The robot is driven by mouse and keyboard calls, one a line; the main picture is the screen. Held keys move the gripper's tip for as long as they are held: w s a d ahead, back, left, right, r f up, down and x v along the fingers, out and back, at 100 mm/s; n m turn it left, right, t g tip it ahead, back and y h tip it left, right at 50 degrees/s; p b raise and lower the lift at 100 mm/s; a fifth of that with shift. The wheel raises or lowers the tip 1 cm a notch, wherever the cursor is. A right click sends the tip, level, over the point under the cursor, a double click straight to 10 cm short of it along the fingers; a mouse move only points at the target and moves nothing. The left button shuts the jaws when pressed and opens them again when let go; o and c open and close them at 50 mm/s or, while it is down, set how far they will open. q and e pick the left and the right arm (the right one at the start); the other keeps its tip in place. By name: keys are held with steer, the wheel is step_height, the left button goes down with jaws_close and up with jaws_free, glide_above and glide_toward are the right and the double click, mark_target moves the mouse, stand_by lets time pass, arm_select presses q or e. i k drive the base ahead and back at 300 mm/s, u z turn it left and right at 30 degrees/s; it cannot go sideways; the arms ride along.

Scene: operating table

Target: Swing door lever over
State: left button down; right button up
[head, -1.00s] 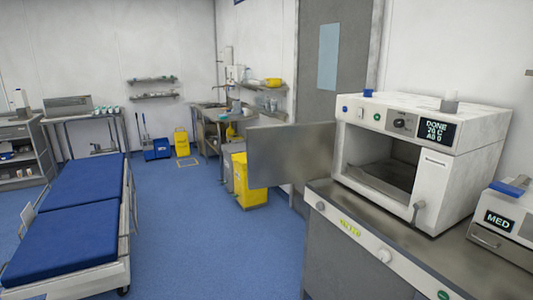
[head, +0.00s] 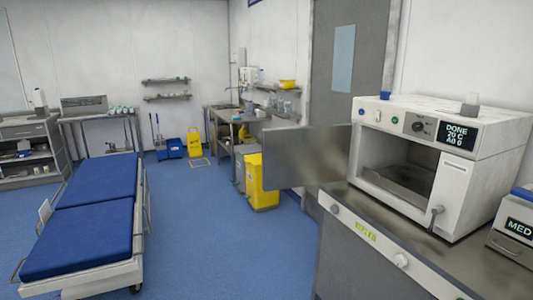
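A white box-shaped machine (head: 446,160) stands on the counter at the right in the head view. Its display reads "DONE". Its chamber is open, and a metal tray or floor shows inside. The machine's grey metal door (head: 305,157) stands swung out to the left of the opening. A small lever (head: 435,217) with a rounded end sits at the lower right of the opening, on the machine's front. Neither of my grippers shows in the head view.
The counter (head: 375,233) under the machine has knobs on its front. A smaller "MED" unit (head: 515,230) stands at the right edge. A blue-padded bed (head: 88,215) is at the left. Blue floor (head: 225,240) lies free between bed and counter.

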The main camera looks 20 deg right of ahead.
mark_target(436, 211)
steer(key=i, duration=4)
steer(key=z, duration=1)
steer(key=i, duration=0.2)
steer(key=z, duration=1.25)
steer(key=i, duration=0.55)
steer(key=z, duration=2.05)
